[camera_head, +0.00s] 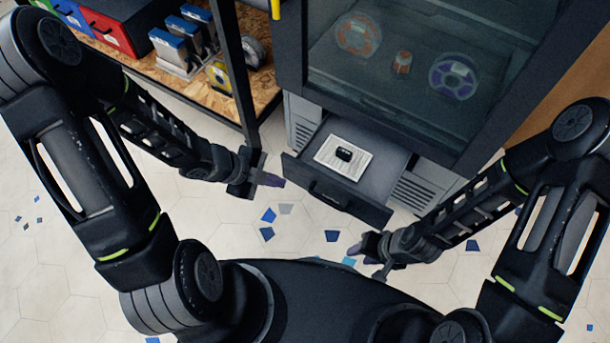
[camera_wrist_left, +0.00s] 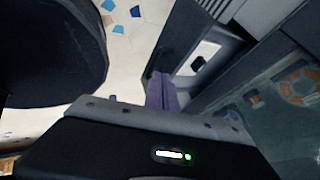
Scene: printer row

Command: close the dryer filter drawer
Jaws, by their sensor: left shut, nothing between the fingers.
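The dryer filter drawer (camera_head: 335,190) is pulled out from the lower front of the dark dryer cabinet. A white filter panel (camera_head: 342,158) with a small black object on it lies inside. My left gripper (camera_head: 276,180) is shut and empty, just left of the drawer's front left corner, apart from it as far as I can tell. In the left wrist view its purple fingers (camera_wrist_left: 160,92) are together, with the drawer (camera_wrist_left: 190,48) beyond them. My right gripper (camera_head: 358,250) is in front of the drawer's right end, low over the floor; its finger gap is unclear.
The dryer's glass window (camera_head: 420,50) shows spools inside. A shelf (camera_head: 190,80) with coloured bins and boxes stands at the left. Blue chips (camera_head: 331,236) lie scattered on the pale tiled floor. The floor before the drawer is otherwise open.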

